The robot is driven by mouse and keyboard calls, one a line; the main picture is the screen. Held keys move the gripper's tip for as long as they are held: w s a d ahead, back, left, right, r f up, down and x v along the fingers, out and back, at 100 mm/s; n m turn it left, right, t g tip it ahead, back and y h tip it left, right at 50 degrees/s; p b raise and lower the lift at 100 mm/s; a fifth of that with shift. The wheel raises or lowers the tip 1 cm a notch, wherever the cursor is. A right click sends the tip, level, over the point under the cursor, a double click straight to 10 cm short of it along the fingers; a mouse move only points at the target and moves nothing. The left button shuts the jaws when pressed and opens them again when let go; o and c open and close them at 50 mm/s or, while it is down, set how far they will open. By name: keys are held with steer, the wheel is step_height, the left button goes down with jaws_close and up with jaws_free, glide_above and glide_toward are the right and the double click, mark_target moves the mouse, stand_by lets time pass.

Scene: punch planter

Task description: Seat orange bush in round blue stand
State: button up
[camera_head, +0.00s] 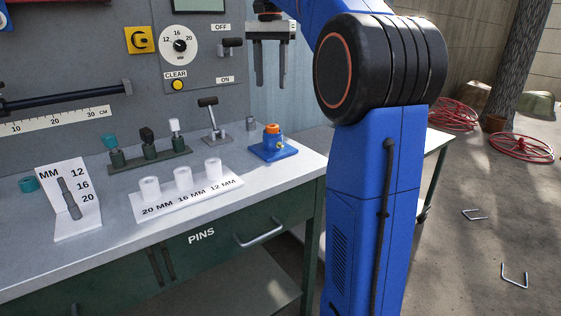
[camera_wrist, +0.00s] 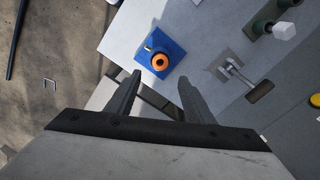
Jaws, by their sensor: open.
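The orange bush (camera_head: 272,129) stands upright in the top of the round blue stand (camera_head: 274,151), on the bench's right end. In the wrist view the bush (camera_wrist: 160,62) is an orange ring with a dark hole, within the blue stand (camera_wrist: 174,49). A small part of the bush shows above the stand; how deep it sits I cannot tell. My gripper (camera_head: 270,85) is open and empty, pointing down above the stand and apart from it. In the wrist view its fingers (camera_wrist: 160,78) are spread, with nothing between them.
A lever fixture (camera_head: 214,134) stands left of the stand. White cylinders on a labelled strip (camera_head: 190,198) and a rack of coloured pins (camera_head: 150,160) are further left. The panel (camera_head: 120,60) rises behind. The bench edge is close to the stand's right.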

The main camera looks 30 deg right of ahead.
steer(key=s+a+f+n+t, duration=0.1)
steer(key=s+a+f+n, duration=0.2)
steer(key=s+a+f, duration=0.4)
steer(key=s+a+f+n+t, duration=0.1)
steer(key=s+a+f+n, duration=0.25)
steer(key=s+f, duration=0.35)
steer(key=s+a+f+n+t, duration=0.1)
steer(key=s+a+f+n, duration=0.1)
steer(key=s+f, duration=0.6)
steer(key=s+a+f+n+t, duration=0.1)
steer(key=s+a+f+n, duration=0.2)
steer(key=s+f, duration=0.5)
step_height(320, 180, down, 3)
steer(key=shift+r+t, duration=0.15)
steer(key=shift+t, duration=0.25)
